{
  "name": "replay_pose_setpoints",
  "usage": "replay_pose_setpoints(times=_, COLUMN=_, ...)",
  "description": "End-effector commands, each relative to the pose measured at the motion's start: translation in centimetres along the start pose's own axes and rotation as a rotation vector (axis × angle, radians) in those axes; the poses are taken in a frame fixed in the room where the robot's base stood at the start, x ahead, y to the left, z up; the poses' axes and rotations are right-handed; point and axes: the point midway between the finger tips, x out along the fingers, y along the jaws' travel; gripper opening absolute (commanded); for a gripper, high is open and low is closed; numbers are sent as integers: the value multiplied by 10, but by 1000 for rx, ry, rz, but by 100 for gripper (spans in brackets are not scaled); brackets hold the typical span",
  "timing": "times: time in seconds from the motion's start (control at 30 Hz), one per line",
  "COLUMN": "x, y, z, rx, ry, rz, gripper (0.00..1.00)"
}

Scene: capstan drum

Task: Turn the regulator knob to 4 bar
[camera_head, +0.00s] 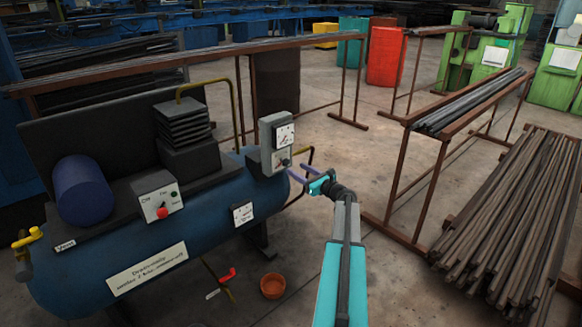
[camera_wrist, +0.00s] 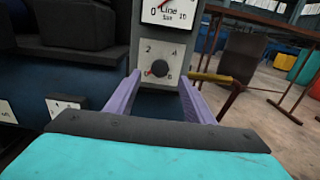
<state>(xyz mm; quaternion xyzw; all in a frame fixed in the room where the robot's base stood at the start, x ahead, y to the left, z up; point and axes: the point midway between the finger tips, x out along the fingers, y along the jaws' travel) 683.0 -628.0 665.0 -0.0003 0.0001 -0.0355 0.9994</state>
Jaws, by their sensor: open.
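The regulator panel (camera_head: 277,146) is a grey box with a gauge on the right end of the blue compressor tank. In the wrist view, the dark round regulator knob (camera_wrist: 160,68) sits on a white dial plate with numbers including 2 and 4. A red mark shows at the knob's lower left, near the low end of the scale. The "Line" gauge (camera_wrist: 172,10) is partly cut off above. My gripper (camera_wrist: 160,80) is open, its two purple fingers apart and pointing at the dial. In the head view, my gripper (camera_head: 299,176) is just right of the panel.
The compressor tank (camera_head: 215,225) carries a switch box with a red button (camera_head: 162,212) and a dark blue cylinder (camera_head: 84,190). A yellow pipe (camera_wrist: 210,78) runs right of the dial. An orange-brown pot (camera_head: 272,286) stands on the floor. Rod racks (camera_head: 440,150) stand to the right.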

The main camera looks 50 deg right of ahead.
Motion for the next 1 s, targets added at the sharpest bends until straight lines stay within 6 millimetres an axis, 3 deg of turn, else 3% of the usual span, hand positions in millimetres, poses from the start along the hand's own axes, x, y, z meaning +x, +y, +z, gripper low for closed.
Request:
replay_pose_setpoints(times=0.2, x=32, y=-1, z=-1, rx=1, ry=-1, rz=1, gripper=48)
replay_pose_setpoints(times=0.4, x=50, y=0, z=0, rx=1, ry=-1, rz=0, gripper=48)
replay_pose_setpoints(times=0.87, x=57, y=0, z=0, rx=1, ry=0, rz=0, gripper=48)
replay_pose_setpoints(times=1.0, x=57, y=0, z=0, rx=1, ry=0, rz=0, gripper=25)
